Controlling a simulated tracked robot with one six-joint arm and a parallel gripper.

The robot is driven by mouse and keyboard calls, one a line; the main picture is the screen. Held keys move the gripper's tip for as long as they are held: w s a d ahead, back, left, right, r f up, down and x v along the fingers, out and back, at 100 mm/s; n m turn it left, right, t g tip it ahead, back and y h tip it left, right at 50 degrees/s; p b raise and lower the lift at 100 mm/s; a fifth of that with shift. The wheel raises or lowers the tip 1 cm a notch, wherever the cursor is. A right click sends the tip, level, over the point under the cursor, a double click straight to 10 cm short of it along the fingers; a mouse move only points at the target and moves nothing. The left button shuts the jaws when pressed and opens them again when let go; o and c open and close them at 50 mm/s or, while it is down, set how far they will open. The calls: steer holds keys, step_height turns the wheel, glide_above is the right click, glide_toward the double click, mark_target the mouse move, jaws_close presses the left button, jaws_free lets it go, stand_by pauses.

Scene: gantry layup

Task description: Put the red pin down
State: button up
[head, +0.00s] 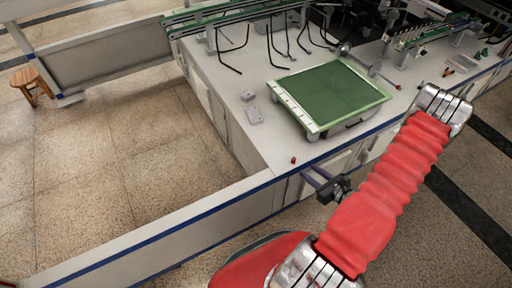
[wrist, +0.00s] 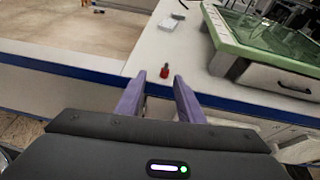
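The red pin (head: 293,160) stands on the white worktop (head: 262,140) near its blue front edge, at the corner left of the green-topped panel. In the wrist view the pin (wrist: 165,71) is upright, with a dark top, and lies just beyond the fingertips. My gripper (wrist: 159,80) is open, with its two purple fingers apart and nothing between them. In the head view my gripper (head: 312,179) is just off the worktop's front edge, a short way from the pin.
A green panel in a pale frame (head: 332,95) sits right of the pin. Small grey blocks (head: 254,116) lie behind it. Black hooks (head: 276,50) hang further back. A low wall with a blue edge (head: 160,235) runs left. The worktop around the pin is clear.

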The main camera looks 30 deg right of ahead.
steer(key=w+a+r+n+g+y, duration=0.3)
steer(key=a+r+n+g+y, duration=0.1)
steer(key=a+r+n, duration=0.65)
steer(key=w+a+r+n+g+y, duration=0.35)
steer(key=a+r+n, duration=0.35)
steer(key=a+r, duration=0.5)
steer(key=s+a+r+n+h, duration=0.4)
steer(key=s+r+n, duration=0.2)
steer(key=r+n, duration=0.2)
steer(key=s+a+r+n+h, duration=0.3)
steer(key=s+r+n, duration=0.4)
steer(key=r, duration=0.5)
steer(key=shift+a+n+h, duration=0.4)
steer(key=shift+n+h, duration=0.45)
steer(key=shift+n, duration=0.2)
steer(key=shift+g, duration=0.25)
steer(key=shift+c, duration=0.5)
